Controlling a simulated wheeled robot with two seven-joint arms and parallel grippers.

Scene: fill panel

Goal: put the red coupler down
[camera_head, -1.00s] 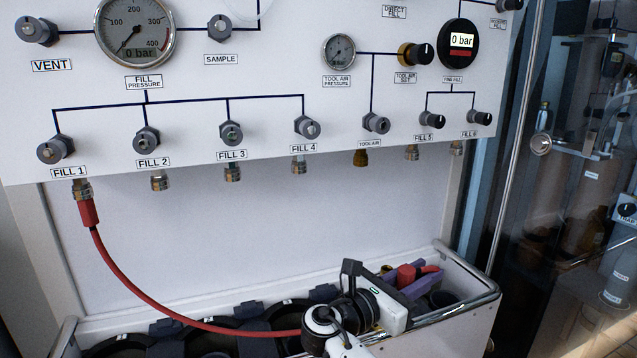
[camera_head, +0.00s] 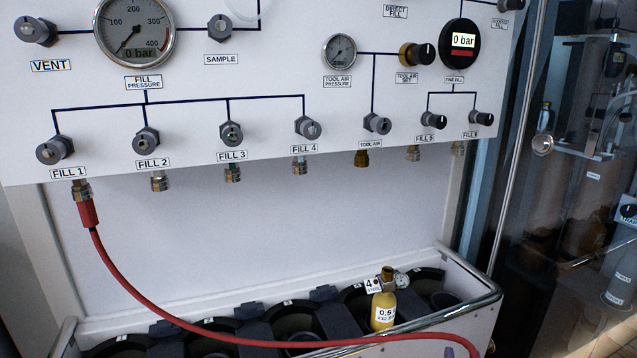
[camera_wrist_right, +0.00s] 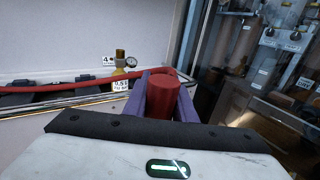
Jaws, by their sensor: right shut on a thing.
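The red coupler (camera_wrist_right: 163,97) is between the two purple fingers of my right gripper (camera_wrist_right: 162,92) in the right wrist view. The gripper is shut on it. In the head view only a purple bit of this gripper (camera_head: 449,351) shows at the bottom edge, right of centre, in front of the rack. The red hose (camera_head: 150,303) hangs from the FILL 1 outlet (camera_head: 82,190), and runs along the rack's front to the gripper; it also shows in the wrist view (camera_wrist_right: 60,87). My left gripper is not in view.
A rack (camera_head: 487,304) with several dark round holders stands below the panel (camera_head: 260,180). A small yellow cylinder (camera_head: 383,309) with a valve and gauge, tagged 4, stands upright in it. A glass-fronted cabinet (camera_head: 575,200) is at the right.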

